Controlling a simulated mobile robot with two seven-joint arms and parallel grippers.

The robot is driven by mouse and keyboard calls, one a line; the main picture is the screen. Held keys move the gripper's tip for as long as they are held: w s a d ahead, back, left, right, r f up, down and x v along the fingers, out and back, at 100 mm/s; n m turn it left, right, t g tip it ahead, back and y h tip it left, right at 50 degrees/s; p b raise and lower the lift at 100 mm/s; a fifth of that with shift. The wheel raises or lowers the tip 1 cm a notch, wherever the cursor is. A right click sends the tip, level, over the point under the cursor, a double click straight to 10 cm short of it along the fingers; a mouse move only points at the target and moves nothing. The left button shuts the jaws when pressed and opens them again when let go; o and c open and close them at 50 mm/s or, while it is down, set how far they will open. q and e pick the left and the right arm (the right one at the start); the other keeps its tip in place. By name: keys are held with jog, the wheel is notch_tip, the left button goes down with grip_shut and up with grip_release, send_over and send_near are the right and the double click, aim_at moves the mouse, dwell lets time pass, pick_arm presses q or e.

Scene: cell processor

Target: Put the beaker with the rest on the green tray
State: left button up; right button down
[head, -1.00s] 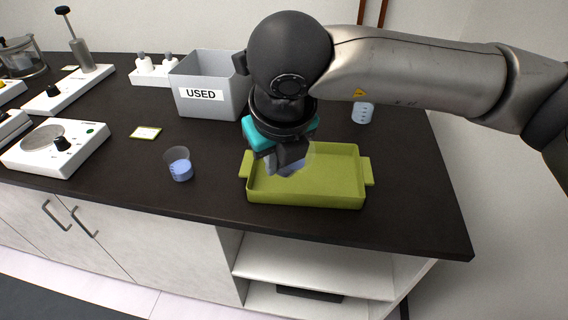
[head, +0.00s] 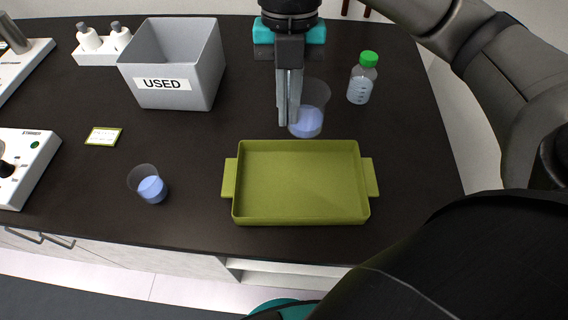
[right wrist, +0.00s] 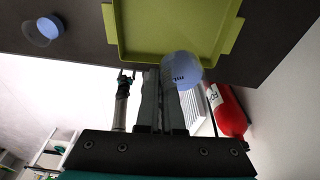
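My right gripper (head: 288,115) points down behind the green tray (head: 228,178). Its fingers are close together and appear shut on the wall of a clear beaker with blue liquid (head: 308,122). This beaker looks upright and is partly covered by the fingers. In the right wrist view, the beaker (right wrist: 184,68) is at the right finger, with the tray (right wrist: 112,30) beyond. The tray is empty. A second clear beaker with blue liquid (head: 150,188) stands on the dark worktop left of the tray.
A grey bin marked USED (head: 212,75) stands behind left of the tray. A bottle with a green cap (head: 361,82) stands behind right. A small card (head: 103,136) and a white device (head: 28,165) are at the left. Worktop between the second beaker and tray is clear.

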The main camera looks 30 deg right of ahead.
aim_at(287, 188)
notch_tip(287, 188, down, 19)
jog(key=shift+s+r+b, duration=0.1)
jog(key=shift+b, duration=1.1)
jog(key=shift+f, duration=0.25)
jog(key=c, duration=1.1)
grip_release()
jog(key=shift+r, duration=0.1)
jog(key=shift+o, duration=0.2)
jog(key=shift+r, duration=0.5)
notch_tip(287, 188, up, 11)
jog(key=w+p, duration=0.1)
jog(key=w, duration=0.1)
jog(key=shift+d, duration=0.45)
jog(key=shift+r, duration=0.1)
